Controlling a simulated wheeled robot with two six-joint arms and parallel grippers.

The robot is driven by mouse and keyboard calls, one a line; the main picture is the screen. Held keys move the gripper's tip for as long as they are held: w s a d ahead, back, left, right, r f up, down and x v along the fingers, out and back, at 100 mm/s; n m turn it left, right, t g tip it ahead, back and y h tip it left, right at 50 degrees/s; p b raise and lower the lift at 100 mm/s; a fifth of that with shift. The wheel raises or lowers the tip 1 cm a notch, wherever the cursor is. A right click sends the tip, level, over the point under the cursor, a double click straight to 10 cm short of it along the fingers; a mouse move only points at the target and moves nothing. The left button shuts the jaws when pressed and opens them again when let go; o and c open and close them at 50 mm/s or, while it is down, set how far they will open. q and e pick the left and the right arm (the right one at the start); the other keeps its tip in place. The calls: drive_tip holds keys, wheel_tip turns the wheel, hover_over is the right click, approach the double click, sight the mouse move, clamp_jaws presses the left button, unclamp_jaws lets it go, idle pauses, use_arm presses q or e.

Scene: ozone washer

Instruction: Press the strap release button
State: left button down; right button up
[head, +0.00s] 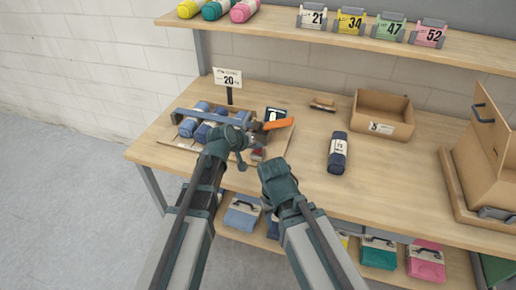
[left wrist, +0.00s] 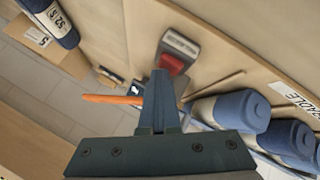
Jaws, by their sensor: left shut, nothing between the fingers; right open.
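The red button (left wrist: 172,64) sits in a grey housing with a printed label (left wrist: 180,43) on the wooden surface in the left wrist view. In the head view a small reddish part (head: 258,155) shows beside my left gripper (head: 247,147). My left gripper is shut and empty; in the left wrist view its fingertips (left wrist: 159,76) overlap the lower edge of the button, and I cannot tell whether they touch it. Blue rolls (head: 197,122) lie in the cradle (head: 180,143) at the left. My right gripper (head: 272,168) is open and empty near the table's front edge.
An orange strip (head: 279,123) lies just behind my left gripper. A sign reading 20 (head: 228,79) stands behind the cradle. A dark blue roll (head: 337,153), an open cardboard box (head: 383,113) and a larger box (head: 483,150) are to the right. Bare tabletop lies between them.

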sight(257, 152)
use_arm(q)
drive_tip(key=shift+r, duration=0.1)
drive_tip(key=shift+r+p, duration=0.95)
drive_tip(key=shift+p, duration=0.05)
wheel_tip(257, 152, up, 5)
drive_tip(key=p, duration=0.5)
idle(0.4)
